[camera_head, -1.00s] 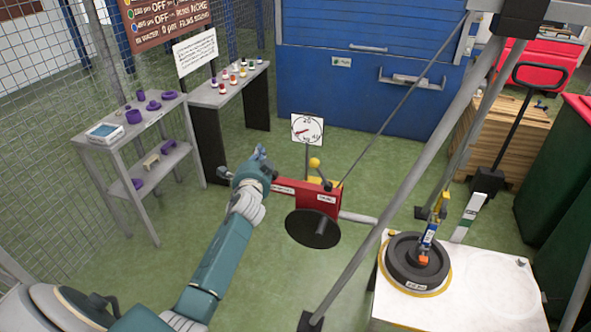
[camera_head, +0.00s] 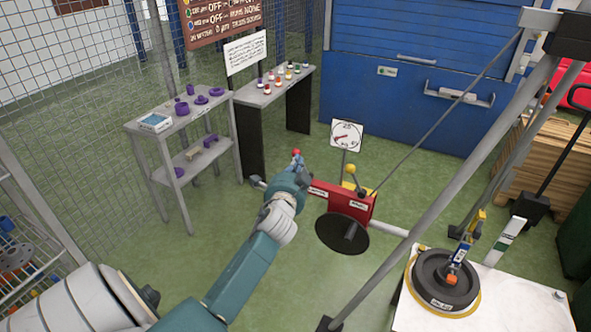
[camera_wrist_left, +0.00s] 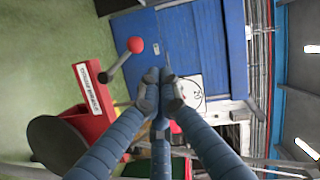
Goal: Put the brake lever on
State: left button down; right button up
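A red winch housing (camera_head: 342,203) with white labels stands on the floor, with a black disc (camera_head: 342,235) at its front. In the left wrist view a lever with a red ball knob (camera_wrist_left: 136,45) rises beside the labelled red housing (camera_wrist_left: 92,95). The red knob also shows in the head view (camera_head: 296,152), just behind my left gripper (camera_head: 300,165). In the wrist view my left gripper (camera_wrist_left: 159,76) has its fingertips close together with nothing visible between them. The knob is left of the fingertips there and apart from them. My right gripper is not in view.
A yellow-knobbed lever (camera_head: 351,169) and a dial (camera_head: 346,136) stand at the winch. A dark round weight (camera_head: 443,287) with a hook above it rests on the white table (camera_head: 500,308). Slanted grey poles (camera_head: 440,180) cross the right side. Shelves (camera_head: 150,127) stand left.

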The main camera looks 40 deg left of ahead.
pick_arm(q)
jog(key=v, duration=0.3)
jog(key=shift+d+r, duration=0.2)
jog(key=shift+r, duration=0.15)
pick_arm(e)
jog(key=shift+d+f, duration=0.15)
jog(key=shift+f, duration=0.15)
